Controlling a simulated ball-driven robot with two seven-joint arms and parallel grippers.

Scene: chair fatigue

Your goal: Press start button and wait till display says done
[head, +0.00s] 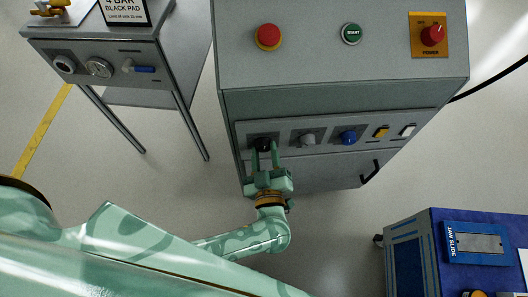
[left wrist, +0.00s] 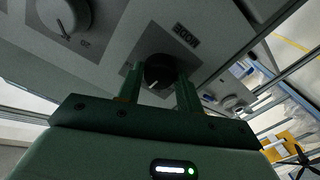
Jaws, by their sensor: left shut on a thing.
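The green START button (head: 351,34) is on the sloped top of the grey control cabinet (head: 300,75). My left gripper (head: 264,150) is at the cabinet's front panel, well below that button. Its fingers are shut on the black mode knob (head: 262,143), the leftmost control there. In the left wrist view the mode knob (left wrist: 160,72) sits between the two green fingers, under a MODE label. No display with readable text shows in either view. My right gripper is not in view.
A red button (head: 268,37) and a red power switch (head: 432,35) share the cabinet top. A grey knob (head: 308,140) and a blue knob (head: 348,137) lie right of the mode knob. A gauge stand (head: 110,62) is left; a blue-topped cart (head: 440,225) is lower right.

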